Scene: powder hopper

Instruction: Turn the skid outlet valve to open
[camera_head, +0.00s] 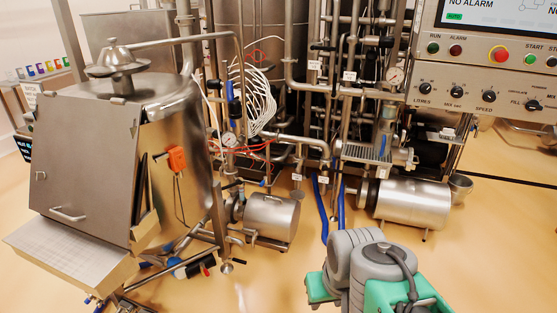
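The skid is a dense frame of steel pipes (350,110) with gauges, small white tags and several valves, behind the two steel motor or pump bodies. I cannot tell which valve is the skid outlet valve, and the tags are too small to read. A black-handled fitting (323,46) shows high in the pipework. Low down beside the hopper is a small pipe fitting (227,262) near blue and red handled parts (196,268). My arm's grey and green links show at the bottom right. My gripper is not in view.
A steel hopper (165,120) with a sloped front stands at left. A pump body (271,216) and a steel cylinder (410,203) sit low ahead. Blue hoses (335,208) run to the floor. A control panel (490,75) hangs at upper right. The yellow floor (490,255) at right is clear.

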